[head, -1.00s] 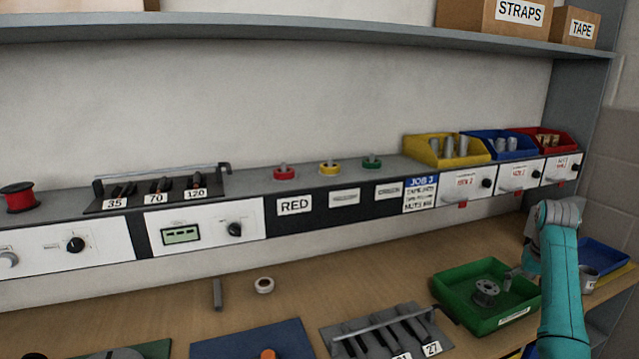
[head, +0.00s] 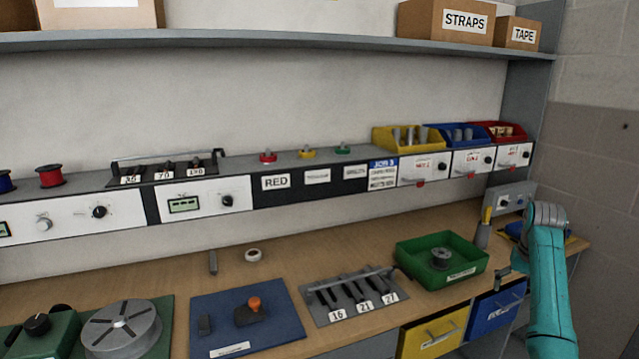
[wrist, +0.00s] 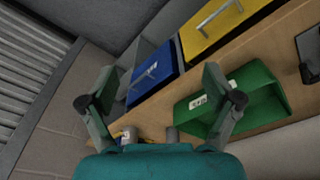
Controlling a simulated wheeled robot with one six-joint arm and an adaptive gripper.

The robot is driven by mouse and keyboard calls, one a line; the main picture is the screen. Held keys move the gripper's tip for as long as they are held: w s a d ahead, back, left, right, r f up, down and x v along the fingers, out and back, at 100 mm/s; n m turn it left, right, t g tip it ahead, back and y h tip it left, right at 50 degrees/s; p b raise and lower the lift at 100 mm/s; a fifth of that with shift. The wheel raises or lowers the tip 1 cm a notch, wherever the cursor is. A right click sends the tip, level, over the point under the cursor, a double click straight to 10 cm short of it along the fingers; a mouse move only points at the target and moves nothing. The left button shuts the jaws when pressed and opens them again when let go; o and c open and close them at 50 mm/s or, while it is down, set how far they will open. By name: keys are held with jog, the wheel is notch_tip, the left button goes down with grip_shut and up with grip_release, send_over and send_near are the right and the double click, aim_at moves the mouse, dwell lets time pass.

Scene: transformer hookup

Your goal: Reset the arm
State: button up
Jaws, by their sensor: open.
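My arm shows at the right of the head view as a teal link, raised in front of the right end of the bench. My gripper (wrist: 160,100) is open in the wrist view, with its two fingers wide apart and nothing between them. In the head view its end (head: 504,278) is small and partly hidden by my arm. It hangs in front of the bench's right end, near the green tray (head: 401,262). The green tray (wrist: 262,88) also shows in the wrist view beyond the right finger. A grey spool (head: 441,259) sits in the tray.
A blue drawer (head: 497,306) and a yellow drawer (head: 432,338) lie under the bench front. A tool rack (head: 318,310), a blue mat (head: 285,327) and a white tape roll (head: 253,255) are on the bench (head: 345,240). A shelf (head: 300,41) runs above.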

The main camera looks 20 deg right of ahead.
jog(key=a+f+n+t, duration=0.1)
jog(key=a+f, duration=0.4)
jog(key=f, duration=0.3)
jog(key=a+f+t+h, duration=0.1)
jog(key=a+f, duration=0.4)
jog(key=f, duration=0.3)
jog(key=a+f+n+t, duration=0.1)
jog(key=a+f, duration=0.4)
jog(key=f, duration=0.3)
jog(key=s+a+f+n+t, duration=0.1)
jog(key=s+a+f+t, duration=0.1)
jog(key=s+a+f, duration=0.55)
jog(key=s+a+f+n+t, duration=0.1)
jog(key=s+a+f, duration=0.35)
jog(key=a, duration=0.55)
jog(key=s+a+r+n+t, duration=0.1)
jog(key=s+a+r+t, duration=0.15)
jog(key=s+a, duration=0.55)
jog(key=s+a+r+n+t, duration=0.1)
jog(key=s+a+r+t, duration=0.2)
jog(key=s, duration=0.8)
jog(key=s+a+r+n+t+y, duration=0.1)
jog(key=s+a+r, duration=0.2)
jog(key=s+r, duration=0.4)
jog(key=s+a+r+n+t+y, duration=0.1)
jog(key=s+a+r, duration=0.2)
jog(key=s+r, duration=0.5)
notch_tip(320, 180, up, 5)
jog(key=shift+s+r, duration=0.1)
jog(key=shift+s, duration=0.1)
